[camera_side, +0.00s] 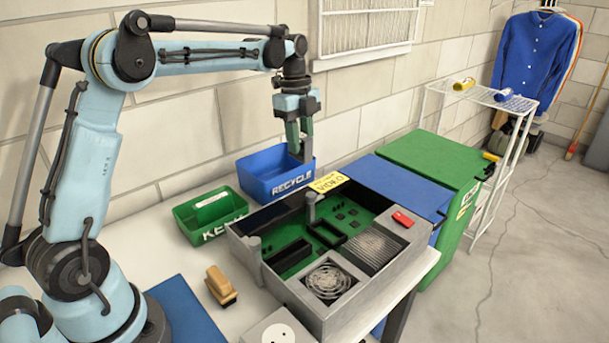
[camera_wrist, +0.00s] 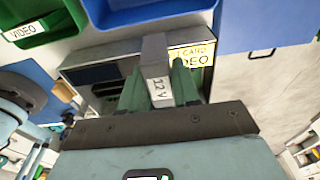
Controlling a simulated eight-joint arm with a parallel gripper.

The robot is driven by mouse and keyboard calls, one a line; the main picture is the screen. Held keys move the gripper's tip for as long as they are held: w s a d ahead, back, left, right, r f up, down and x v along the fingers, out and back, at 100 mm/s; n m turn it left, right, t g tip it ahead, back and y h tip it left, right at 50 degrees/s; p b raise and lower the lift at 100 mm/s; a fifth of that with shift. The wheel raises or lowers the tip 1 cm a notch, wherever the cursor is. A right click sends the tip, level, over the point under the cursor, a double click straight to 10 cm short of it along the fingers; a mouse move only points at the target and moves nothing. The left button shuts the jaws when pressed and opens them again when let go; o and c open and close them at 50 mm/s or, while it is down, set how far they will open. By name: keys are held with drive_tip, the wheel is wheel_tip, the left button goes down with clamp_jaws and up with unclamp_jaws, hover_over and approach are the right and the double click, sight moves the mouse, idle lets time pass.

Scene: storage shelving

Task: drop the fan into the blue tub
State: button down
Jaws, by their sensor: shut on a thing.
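The blue tub (camera_side: 262,188), marked RECYCLE, stands on the bench against the wall, and part of it shows at the top of the wrist view (camera_wrist: 140,14). My gripper (camera_side: 298,140) points down at the tub's right end. It is shut on a narrow grey block (camera_wrist: 155,65) marked 12V. Only the block's narrow side shows clearly, so I cannot tell whether it is the fan. In the side view the block (camera_side: 308,151) overlaps the tub's right rim; its height over the rim is unclear. A round fan grille (camera_side: 330,281) sits in the grey case (camera_side: 297,300).
A green tub (camera_side: 208,212) stands left of the blue tub. The open grey case, with raised corner posts and a yellow label (camera_side: 328,182), lies in front. A wooden-handled brush (camera_side: 221,287) lies on the bench. A blue panel (camera_side: 400,187) and green bin (camera_side: 432,160) are at right.

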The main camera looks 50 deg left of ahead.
drive_tip(key=a, duration=0.8)
wheel_tip(320, 180, down, 6)
drive_tip(key=shift+f, duration=0.25)
drive_tip(key=shift+d, duration=0.1)
drive_tip(key=c, duration=0.8)
unclamp_jaws()
drive_tip(key=shift+o, duration=0.2)
wheel_tip(320, 180, up, 12)
drive_tip(key=a, duration=0.1)
drive_tip(key=shift+a, duration=0.25)
